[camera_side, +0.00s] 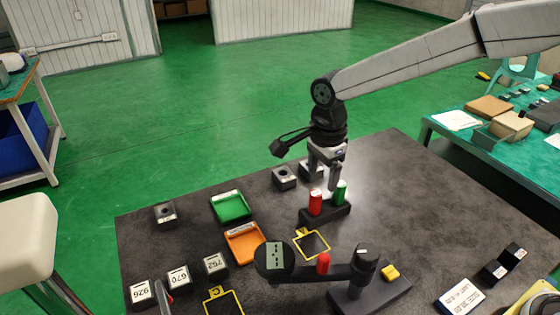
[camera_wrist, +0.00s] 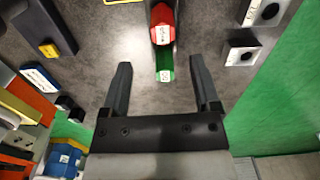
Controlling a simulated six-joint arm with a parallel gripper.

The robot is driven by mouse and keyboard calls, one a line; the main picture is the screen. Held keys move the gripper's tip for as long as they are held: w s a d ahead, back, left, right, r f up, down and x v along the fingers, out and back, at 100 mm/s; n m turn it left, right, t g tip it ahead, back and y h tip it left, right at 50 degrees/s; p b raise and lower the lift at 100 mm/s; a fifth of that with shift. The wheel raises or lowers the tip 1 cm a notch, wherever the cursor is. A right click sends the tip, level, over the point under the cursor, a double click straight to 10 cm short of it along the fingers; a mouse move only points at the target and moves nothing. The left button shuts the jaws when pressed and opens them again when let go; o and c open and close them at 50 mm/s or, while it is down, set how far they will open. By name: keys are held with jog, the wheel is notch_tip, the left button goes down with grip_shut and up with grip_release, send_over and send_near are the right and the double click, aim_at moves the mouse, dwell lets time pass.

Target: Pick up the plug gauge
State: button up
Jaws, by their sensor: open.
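A red cylinder (camera_side: 315,202) and a green cylinder (camera_side: 341,193) stand upright side by side in a black block (camera_side: 325,215); they look like plug gauge pieces, but I cannot tell whether they form one gauge or two. In the wrist view, the red piece (camera_wrist: 162,25) and green piece (camera_wrist: 165,68) show pale labelled tops. My gripper (camera_side: 335,180) hangs pointing down above the block, close to the green piece. In the wrist view, my gripper (camera_wrist: 161,66) is open and empty, and the green piece appears between its two fingertips. I cannot tell the exact height gap.
A black stand (camera_side: 370,293) with a round display gauge (camera_side: 275,260) and a red part (camera_side: 323,263) is nearer the camera. Green (camera_side: 231,219) and orange (camera_side: 243,258) trays lie left. Holed blocks (camera_side: 284,177) stand behind.

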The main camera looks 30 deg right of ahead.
aim_at(316, 193)
jog(key=shift+w+a+m, duration=0.15)
jog(key=shift+a+m, duration=0.15)
jog(key=shift+a, duration=0.1)
jog(key=shift+f, duration=1.25)
jog(key=shift+f, duration=2.65)
grip_shut()
